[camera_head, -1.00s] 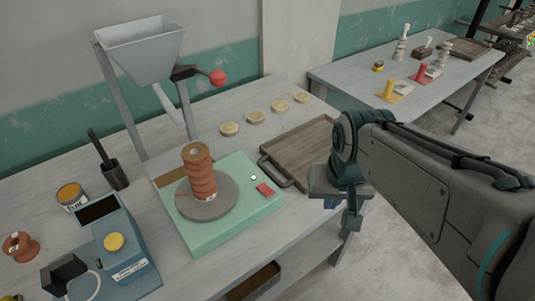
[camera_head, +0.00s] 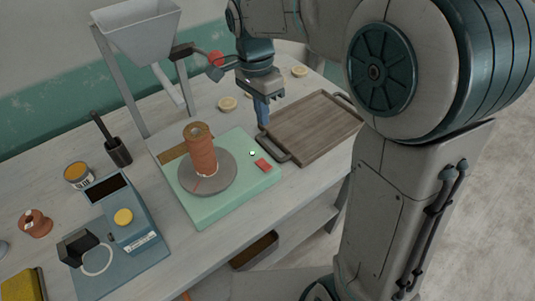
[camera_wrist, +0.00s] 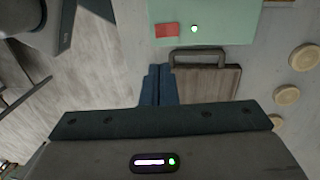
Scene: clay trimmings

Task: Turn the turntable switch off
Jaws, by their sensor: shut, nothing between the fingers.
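The turntable (camera_head: 217,211) is a mint-green box with a grey disc (camera_head: 226,181) on top. An orange-brown clay piece (camera_head: 202,158) stands upright on the disc. The red switch (camera_head: 263,165) sits at the box's right side, beside a small lit green light (camera_head: 252,153). My gripper (camera_head: 262,118) is shut and empty, above the table near the tray handle, behind and apart from the switch. In the wrist view the blue fingers (camera_wrist: 158,82) are together, with the red switch (camera_wrist: 167,30) and green light (camera_wrist: 194,28) beyond them. Which way the switch is set I cannot tell.
A wooden tray (camera_head: 310,128) with metal handles lies right of the turntable. A hopper (camera_head: 135,28) on legs stands behind. Pale clay discs (camera_head: 228,104) lie along the back.

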